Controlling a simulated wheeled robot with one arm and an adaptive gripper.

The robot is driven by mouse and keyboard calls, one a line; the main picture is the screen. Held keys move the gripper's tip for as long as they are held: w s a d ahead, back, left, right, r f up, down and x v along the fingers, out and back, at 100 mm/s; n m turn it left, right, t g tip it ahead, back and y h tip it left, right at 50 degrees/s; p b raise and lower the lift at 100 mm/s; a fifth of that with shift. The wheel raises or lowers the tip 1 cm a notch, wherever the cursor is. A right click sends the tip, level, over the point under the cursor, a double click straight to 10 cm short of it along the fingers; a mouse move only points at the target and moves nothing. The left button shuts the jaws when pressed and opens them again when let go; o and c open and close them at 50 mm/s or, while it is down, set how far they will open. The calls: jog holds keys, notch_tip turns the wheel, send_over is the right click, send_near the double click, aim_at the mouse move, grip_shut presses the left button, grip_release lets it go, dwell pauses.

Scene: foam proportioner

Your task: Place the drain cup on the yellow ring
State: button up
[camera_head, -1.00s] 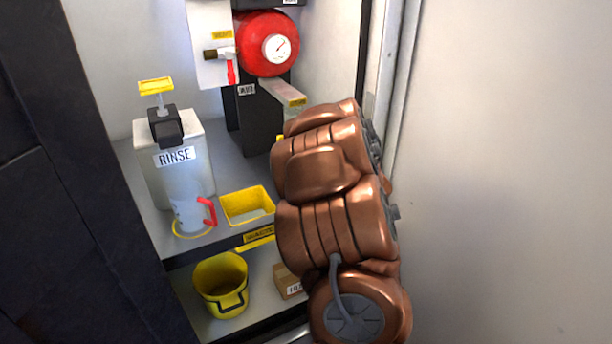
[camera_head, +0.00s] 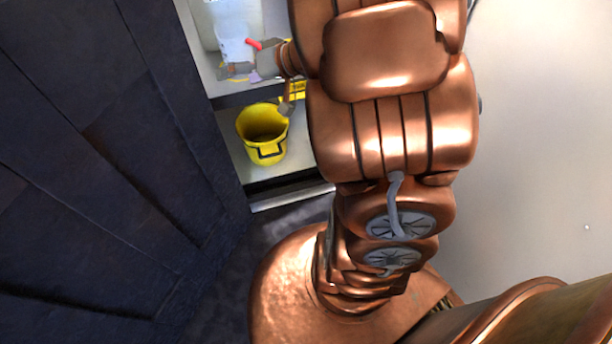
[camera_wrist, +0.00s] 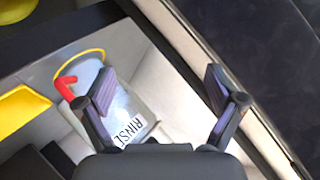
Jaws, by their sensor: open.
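The drain cup (camera_head: 233,48) is a clear cup with a red handle, upright in front of the rinse container. In the wrist view the cup (camera_wrist: 84,72) is at the left, its red handle pointing left. The yellow ring (camera_wrist: 78,55) shows as a thin arc around the cup's base; the cup appears to stand on it, though exact seating is hard to tell. My gripper (camera_wrist: 160,92) is open, with nothing between its fingers; the left finger overlaps the cup's edge in that view. In the head view my gripper (camera_head: 262,85) is just in front of the cup.
The rinse container (camera_wrist: 130,108) stands right behind the cup. A yellow tray (camera_wrist: 20,108) lies beside it on the shelf. A yellow bucket (camera_head: 263,132) stands on the lower shelf. A dark panelled wall (camera_head: 110,150) is close on the left.

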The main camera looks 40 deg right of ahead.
jog(key=s+a+f+n+g, duration=0.1)
jog(key=s+a+n+g, duration=0.1)
jog(key=s+a+g, duration=1.05)
jog(key=s+d+h, duration=0.4)
jog(key=s, duration=0.4)
jog(key=s+d+h, duration=0.3)
jog(key=s+d, duration=0.2)
jog(key=s, duration=0.3)
jog(key=shift+s+f+m+h, duration=0.2)
jog(key=shift+m+h, duration=0.2)
notch_tip(320, 180, up, 26)
jog(key=s+t+p, duration=0.1)
jog(key=p, duration=2.3)
jog(key=shift+f, duration=0.2)
